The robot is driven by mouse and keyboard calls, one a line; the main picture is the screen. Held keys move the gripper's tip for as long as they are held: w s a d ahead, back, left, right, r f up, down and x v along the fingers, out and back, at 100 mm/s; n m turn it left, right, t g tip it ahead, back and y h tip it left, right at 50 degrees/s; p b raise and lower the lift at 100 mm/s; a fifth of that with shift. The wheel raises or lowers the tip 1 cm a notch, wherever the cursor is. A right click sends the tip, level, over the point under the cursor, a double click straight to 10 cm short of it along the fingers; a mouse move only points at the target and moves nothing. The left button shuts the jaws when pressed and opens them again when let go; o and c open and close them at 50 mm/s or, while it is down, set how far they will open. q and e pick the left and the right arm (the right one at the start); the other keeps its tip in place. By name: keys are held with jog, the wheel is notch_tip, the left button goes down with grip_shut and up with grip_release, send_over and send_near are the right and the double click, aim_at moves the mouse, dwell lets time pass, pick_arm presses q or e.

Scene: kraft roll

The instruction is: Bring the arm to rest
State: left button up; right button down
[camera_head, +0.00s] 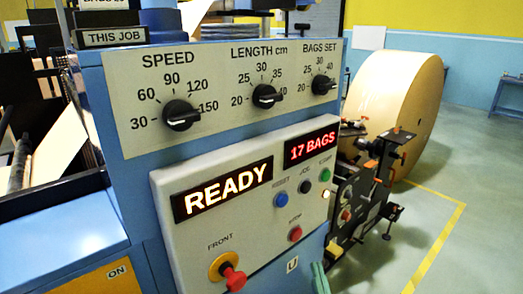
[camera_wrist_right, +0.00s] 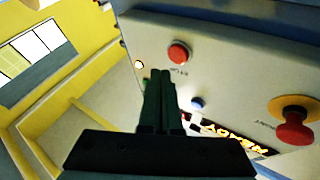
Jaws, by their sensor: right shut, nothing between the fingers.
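My right gripper (camera_head: 319,270) shows only as green fingertips at the bottom edge of the head view, low in front of the control panel (camera_head: 240,245), right of the white "U" label. In the right wrist view its dark fingers (camera_wrist_right: 161,80) are together with nothing between them. They are near the panel face, between the red stop button (camera_wrist_right: 179,53) and the blue reset button (camera_wrist_right: 197,103); whether they touch the panel cannot be told. My left gripper is not in view.
The panel display (camera_head: 225,190) reads READY; the counter (camera_head: 311,146) reads 17 BAGS. A red emergency stop (camera_head: 233,278) juts out at lower left. Three knobs sit above. A large kraft roll (camera_head: 395,105) stands behind at right. Floor beyond the yellow line is clear.

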jog(key=s+d+f+n+g, duration=0.2)
jog(key=s+f+g, duration=1.1)
jog(key=s+f, duration=0.9)
jog(key=shift+s+n, duration=0.25)
jog(key=shift+n, duration=0.35)
